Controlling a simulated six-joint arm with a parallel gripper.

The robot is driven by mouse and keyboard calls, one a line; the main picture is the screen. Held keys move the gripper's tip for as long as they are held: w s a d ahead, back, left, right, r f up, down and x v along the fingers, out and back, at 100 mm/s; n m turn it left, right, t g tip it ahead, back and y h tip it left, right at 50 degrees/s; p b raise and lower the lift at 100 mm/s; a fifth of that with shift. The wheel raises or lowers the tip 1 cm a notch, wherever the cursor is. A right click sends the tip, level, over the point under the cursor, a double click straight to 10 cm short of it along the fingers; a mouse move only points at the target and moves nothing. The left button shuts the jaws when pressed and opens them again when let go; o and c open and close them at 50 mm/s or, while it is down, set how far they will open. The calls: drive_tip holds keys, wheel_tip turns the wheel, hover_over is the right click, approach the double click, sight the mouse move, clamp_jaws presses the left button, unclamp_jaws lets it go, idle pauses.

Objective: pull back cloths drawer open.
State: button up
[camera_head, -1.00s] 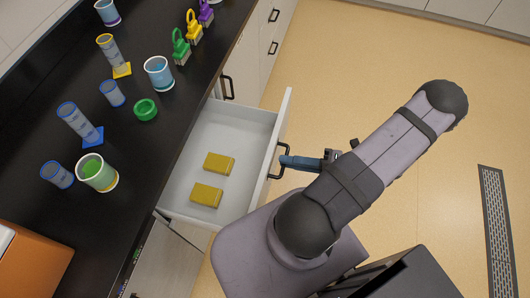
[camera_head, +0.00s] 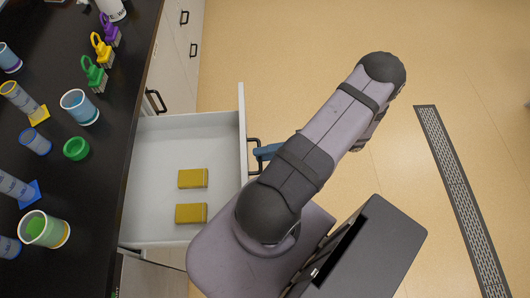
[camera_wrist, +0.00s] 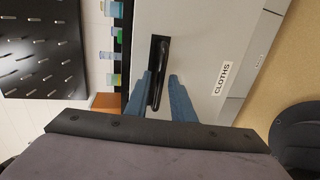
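The cloths drawer (camera_head: 170,140) is a white drawer pulled out from the dark counter, with two yellow folded cloths (camera_head: 192,178) (camera_head: 190,213) inside. In the wrist view its front (camera_wrist: 205,45) bears a CLOTHS label (camera_wrist: 225,78). Its black bar handle (camera_wrist: 159,70) lies between the blue fingers of my gripper (camera_wrist: 161,85), which are drawn close on either side of it; a narrow gap seems to show on the right. In the head view my gripper (camera_head: 263,151) is at the handle (camera_head: 254,142), partly hidden by my arm.
The black counter (camera_head: 105,150) at left carries cups, cylinders, a green ring (camera_head: 76,148) and coloured clipped items (camera_head: 95,74). Other closed drawers with black handles (camera_head: 155,101) lie beyond. A floor grate (camera_head: 455,180) is at right; the tan floor is largely clear.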

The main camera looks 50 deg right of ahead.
idle(0.3)
drive_tip(key=b+v, duration=0.2)
drive_tip(key=v, duration=0.5)
drive_tip(key=shift+s+d, duration=0.1)
idle(0.5)
drive_tip(key=w+a+r+n+g+h, duration=0.4)
drive_tip(key=w+a+r+n+g, duration=0.35)
drive_tip(key=n+g, duration=0.85)
drive_tip(key=w+a+r+n+t+h+p, duration=0.1)
drive_tip(key=a+n, duration=0.6)
drive_tip(key=n, duration=0.7)
drive_tip(key=w+a+r+n+t+h+p, duration=0.1)
drive_tip(key=a+n+t+h, duration=0.3)
drive_tip(key=n, duration=1.1)
drive_tip(key=w+a+h, duration=0.1)
drive_tip(key=a+h, duration=0.1)
drive_tip(key=a, duration=0.2)
drive_tip(key=shift+w+a+p, duration=0.25)
drive_tip(key=shift+p, duration=0.1)
